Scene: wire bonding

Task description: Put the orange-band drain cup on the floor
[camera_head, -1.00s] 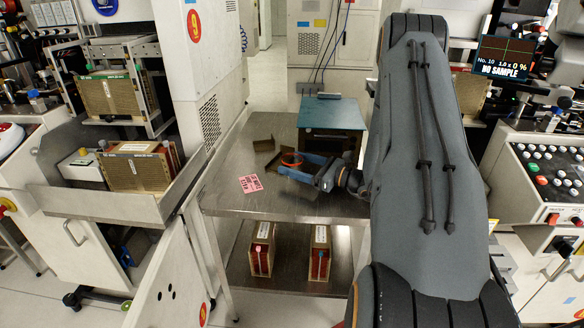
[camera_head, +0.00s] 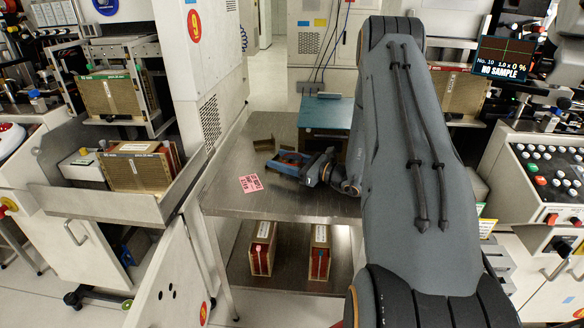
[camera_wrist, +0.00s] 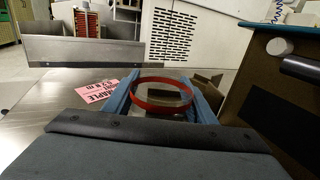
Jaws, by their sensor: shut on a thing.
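The clear drain cup with an orange-red band (camera_wrist: 161,108) is between the two blue fingers of my gripper (camera_wrist: 161,93) in the wrist view. The fingers are shut on its sides and I look at it from above and behind. In the head view my gripper (camera_head: 279,162) is above the steel table (camera_head: 225,199), and the cup is mostly hidden there by the fingers. I cannot tell whether the cup touches the tabletop. The floor (camera_head: 288,310) shows in front of the table.
A pink label (camera_head: 251,184) lies on the table left of my gripper. A brown open bracket-like box (camera_head: 264,146) and a teal-topped box (camera_head: 324,116) stand behind it. Two magazines (camera_head: 262,249) stand on the lower shelf. A cabinet with a steel tray (camera_head: 100,203) is at left.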

